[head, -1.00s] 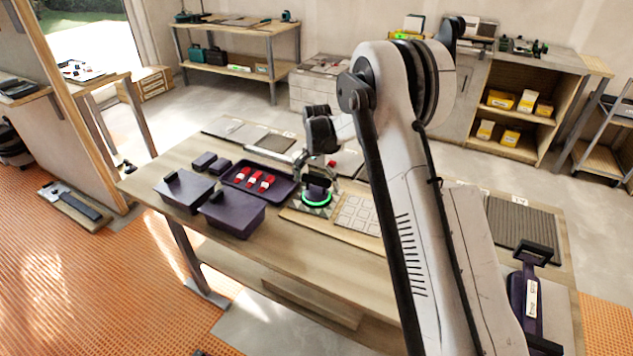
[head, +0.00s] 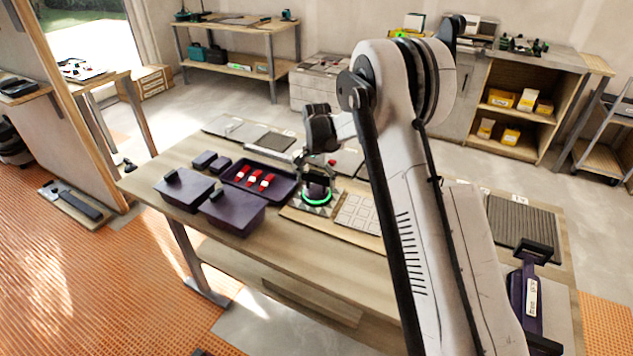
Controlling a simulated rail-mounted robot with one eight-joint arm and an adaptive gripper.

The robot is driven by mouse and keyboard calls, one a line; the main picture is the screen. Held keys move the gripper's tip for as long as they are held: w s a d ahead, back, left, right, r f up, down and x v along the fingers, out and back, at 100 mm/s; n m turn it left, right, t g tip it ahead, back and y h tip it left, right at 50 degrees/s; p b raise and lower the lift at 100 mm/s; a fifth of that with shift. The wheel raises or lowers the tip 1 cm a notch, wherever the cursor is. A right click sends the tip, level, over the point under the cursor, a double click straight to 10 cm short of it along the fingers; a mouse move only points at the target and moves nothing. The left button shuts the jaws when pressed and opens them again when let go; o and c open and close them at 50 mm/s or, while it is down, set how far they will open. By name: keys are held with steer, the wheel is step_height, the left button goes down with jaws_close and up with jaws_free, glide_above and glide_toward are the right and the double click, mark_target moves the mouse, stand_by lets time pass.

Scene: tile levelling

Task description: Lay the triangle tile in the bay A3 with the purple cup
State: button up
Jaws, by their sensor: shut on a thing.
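My gripper (head: 317,176) points down over the middle of the workbench and is shut on the purple cup (head: 317,190). A bright green ring shows around the foot of the cup. Directly under it is a light and dark patterned tile (head: 328,208), which looks like the triangle tile; the cup hides most of it. I cannot tell whether the tile rests on the board (head: 290,213) or hangs just above it. The bay label A3 is not readable here.
Left of my gripper stand a dark tray (head: 232,184) with red-and-white pieces and two purple boxes, one being the front box (head: 235,212). A pale grid panel (head: 357,213) lies just right. A ribbed grey panel (head: 523,222) and a purple tool (head: 530,290) lie farther right.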

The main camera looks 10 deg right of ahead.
steer(key=o, duration=1.3)
steer(key=shift+c, duration=0.2)
steer(key=shift+r, duration=0.1)
step_height(320, 180, up, 12)
steer(key=shift+s+r, duration=0.1)
steer(key=s+r+n+t, duration=0.3)
steer(key=s+r, duration=1.4)
steer(key=s, duration=0.4)
steer(key=s+f+n+t, duration=0.2)
steer(key=s, duration=0.9)
steer(key=s+f+n+t, duration=0.2)
steer(key=s, duration=1)
steer(key=shift+d+f, duration=0.15)
steer(key=shift+d, duration=0.05)
